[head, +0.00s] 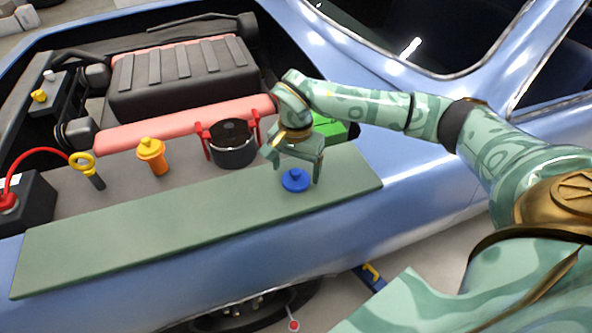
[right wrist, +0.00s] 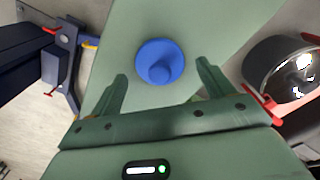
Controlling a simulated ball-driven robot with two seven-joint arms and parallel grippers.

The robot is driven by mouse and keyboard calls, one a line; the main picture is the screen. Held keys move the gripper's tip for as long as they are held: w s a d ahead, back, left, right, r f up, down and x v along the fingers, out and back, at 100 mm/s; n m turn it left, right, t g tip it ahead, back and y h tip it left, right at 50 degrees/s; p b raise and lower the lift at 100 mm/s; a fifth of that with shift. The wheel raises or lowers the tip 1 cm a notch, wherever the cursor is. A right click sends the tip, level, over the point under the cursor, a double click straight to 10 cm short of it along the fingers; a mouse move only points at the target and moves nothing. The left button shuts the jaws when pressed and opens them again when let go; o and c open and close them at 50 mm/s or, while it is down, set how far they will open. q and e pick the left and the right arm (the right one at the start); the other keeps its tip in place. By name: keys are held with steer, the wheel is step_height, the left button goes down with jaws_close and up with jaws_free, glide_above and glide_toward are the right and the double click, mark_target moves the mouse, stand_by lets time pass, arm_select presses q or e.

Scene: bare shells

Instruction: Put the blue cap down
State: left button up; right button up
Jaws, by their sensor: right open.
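The blue cap (head: 295,180) is a round disc with a small knob. It lies on the green mat (head: 150,226) spread along the car's edge, near the mat's right end. In the right wrist view the cap (right wrist: 160,61) shows knob up, between and just beyond the fingertips. My right gripper (head: 296,180) is open above and around the cap, one finger on each side. In the right wrist view both fingers (right wrist: 162,75) stand apart from the cap. My left gripper does not show.
A black pot with red brackets (head: 233,150) stands left of my right gripper. A green box (head: 330,129) is behind it. An orange-capped filler (head: 152,156) and a yellow-ringed dipstick (head: 88,170) are farther left. The mat's left and middle are clear.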

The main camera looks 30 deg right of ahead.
mark_target(296, 171)
step_height(296, 171, up, 10)
steer(key=p, duration=0.2)
steer(key=shift+r, duration=0.15)
